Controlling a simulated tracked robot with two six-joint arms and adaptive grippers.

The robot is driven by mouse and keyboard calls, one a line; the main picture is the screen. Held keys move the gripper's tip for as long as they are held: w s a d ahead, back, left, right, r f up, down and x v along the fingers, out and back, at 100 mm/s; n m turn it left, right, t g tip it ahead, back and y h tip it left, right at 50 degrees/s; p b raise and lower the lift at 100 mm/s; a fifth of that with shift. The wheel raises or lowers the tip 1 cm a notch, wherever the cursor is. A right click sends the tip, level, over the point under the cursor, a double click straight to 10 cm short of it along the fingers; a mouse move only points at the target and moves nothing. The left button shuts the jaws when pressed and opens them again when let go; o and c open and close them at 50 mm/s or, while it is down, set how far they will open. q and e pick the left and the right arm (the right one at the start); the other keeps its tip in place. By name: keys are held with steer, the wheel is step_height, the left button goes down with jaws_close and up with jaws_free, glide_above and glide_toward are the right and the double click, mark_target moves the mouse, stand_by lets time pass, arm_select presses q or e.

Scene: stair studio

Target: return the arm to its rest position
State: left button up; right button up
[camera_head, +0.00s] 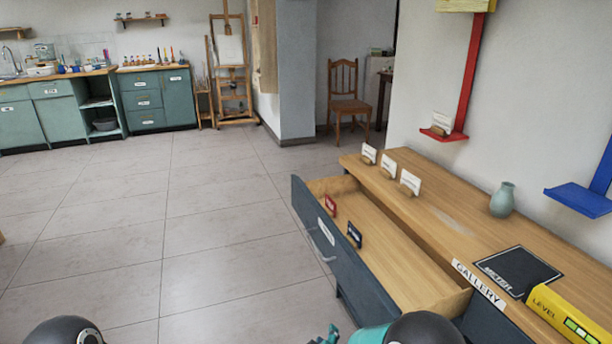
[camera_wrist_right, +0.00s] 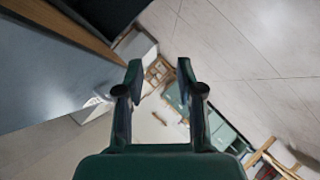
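My right gripper (camera_wrist_right: 160,70) shows in the right wrist view with its two dark green fingers apart and nothing between them. In the head view only a small teal part of my right gripper (camera_head: 327,336) shows at the bottom edge, left of my dark round arm joint. It is in front of the open drawer (camera_head: 335,252) of the dark blue cabinet, and looks clear of it. At the bottom left only a dark rounded part of my left arm shows. My left gripper is out of view.
On the wooden cabinet top (camera_head: 440,212) are several white cards, a vase (camera_head: 503,200), a black pad (camera_head: 516,270) and a yellow level (camera_head: 568,316). The tiled floor at left is clear.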

steer(key=s+d+f+m+g+y, duration=0.2)
steer(key=s+d+f+m+g, duration=0.15)
steer(key=s+f, duration=0.3)
steer(key=s+d+f+m+g+y, duration=0.2)
steer(key=s+f+m+g, duration=0.15)
steer(key=s, duration=0.75)
steer(key=s+d+f+m+g+y, duration=0.2)
steer(key=s+f+m+g, duration=0.15)
steer(key=s, duration=0.85)
step_height(320, 180, up, 18)
steer(key=g+p, duration=0.1)
steer(key=p, duration=1.7)
steer(key=shift+s+a+r+p, duration=0.15)
steer(key=shift+r+p, duration=0.1)
steer(key=shift+p, duration=0.1)
